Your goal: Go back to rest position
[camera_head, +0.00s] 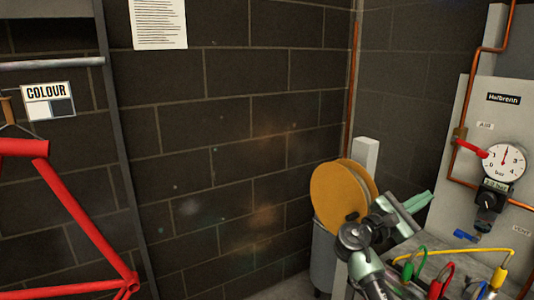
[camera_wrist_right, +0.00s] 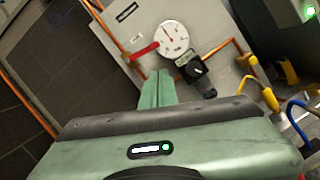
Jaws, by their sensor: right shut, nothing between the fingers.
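My right gripper (camera_head: 424,199) shows at the lower right of the head view, its green fingers together and pointing right toward the grey panel. In the right wrist view the fingers of the right gripper (camera_wrist_right: 157,88) are closed against each other with nothing between them. They point toward the panel's gauge and stand apart from it as far as I can tell. My left gripper is in neither view.
The grey panel (camera_head: 465,115) carries a round gauge (camera_head: 503,161), a red lever (camera_head: 471,148) and a black knob (camera_head: 487,200). Coloured cables (camera_head: 440,272) lie below. A yellow disc (camera_head: 338,193) stands behind my arm. A red frame (camera_head: 75,215) hangs left. Open space lies before the brick wall (camera_head: 235,150).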

